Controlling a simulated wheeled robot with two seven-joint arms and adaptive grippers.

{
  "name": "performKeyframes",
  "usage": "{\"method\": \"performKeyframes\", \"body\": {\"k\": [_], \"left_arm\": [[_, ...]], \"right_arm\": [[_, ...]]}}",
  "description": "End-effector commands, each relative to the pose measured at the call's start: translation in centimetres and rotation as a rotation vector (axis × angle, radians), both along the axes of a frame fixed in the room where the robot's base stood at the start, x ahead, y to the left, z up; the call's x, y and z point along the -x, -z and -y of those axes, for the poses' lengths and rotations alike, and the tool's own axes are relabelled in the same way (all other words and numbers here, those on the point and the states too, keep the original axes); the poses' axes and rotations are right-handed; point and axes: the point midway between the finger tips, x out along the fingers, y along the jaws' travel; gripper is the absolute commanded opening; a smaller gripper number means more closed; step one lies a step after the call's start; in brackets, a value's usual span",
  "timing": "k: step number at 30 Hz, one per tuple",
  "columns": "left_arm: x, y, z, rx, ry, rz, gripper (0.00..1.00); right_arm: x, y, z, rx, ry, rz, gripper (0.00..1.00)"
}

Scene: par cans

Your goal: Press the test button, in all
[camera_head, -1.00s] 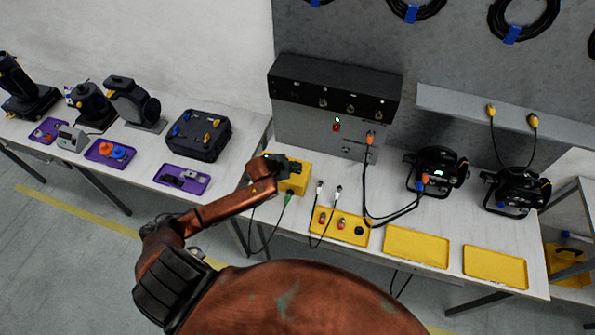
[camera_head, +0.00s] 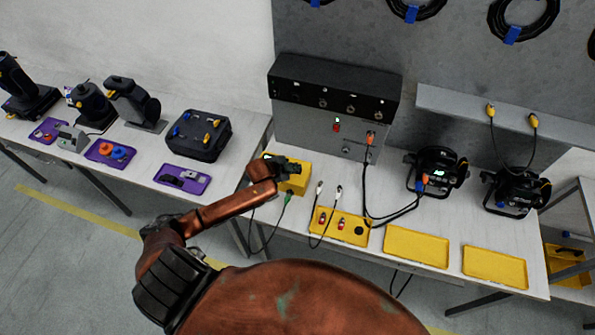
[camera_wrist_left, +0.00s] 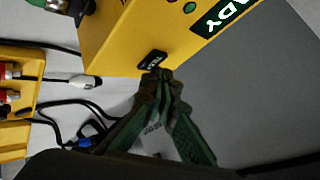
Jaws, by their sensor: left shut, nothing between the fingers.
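A yellow box (camera_head: 294,184) stands on the bench below the grey panel. In the left wrist view the yellow box (camera_wrist_left: 130,35) shows a small black rectangular part (camera_wrist_left: 152,60), a green round spot (camera_wrist_left: 190,7) and a green label (camera_wrist_left: 222,16) with white letters, partly cut off. My left gripper (camera_head: 290,166) is at the top of the box, with its fingers shut and empty. In the wrist view its fingertips (camera_wrist_left: 160,74) are right at the black part; I cannot tell whether they touch it. I cannot identify the test button for certain. My right gripper is not in view.
A yellow tray (camera_head: 352,238) with red-ended connectors lies right of the box, and two empty yellow trays (camera_head: 416,247) (camera_head: 495,267) lie farther right. Cables hang around the box. Two black lamps (camera_head: 437,170) (camera_head: 516,190) stand behind the trays.

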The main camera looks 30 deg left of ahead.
Motion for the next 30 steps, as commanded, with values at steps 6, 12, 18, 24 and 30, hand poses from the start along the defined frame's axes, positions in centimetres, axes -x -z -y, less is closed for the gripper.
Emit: {"method": "performKeyframes", "body": {"k": [6,12,18,24,30], "left_arm": [[-0.02,-0.02,0.02,0.0,0.0,0.0,0.0],[-0.01,0.1,0.02,0.0,0.0,0.0,0.0],[-0.02,0.32,0.02,0.001,0.001,0.001,0.0],[-0.01,0.56,0.02,0.0,0.0,0.0,0.0],[0.0,0.77,0.0,0.0,0.0,0.0,0.0]], "right_arm": [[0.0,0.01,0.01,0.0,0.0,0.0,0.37],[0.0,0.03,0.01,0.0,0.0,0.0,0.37],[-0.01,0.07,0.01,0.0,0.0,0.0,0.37],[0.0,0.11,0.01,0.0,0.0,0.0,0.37],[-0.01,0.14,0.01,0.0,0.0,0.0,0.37]]}}
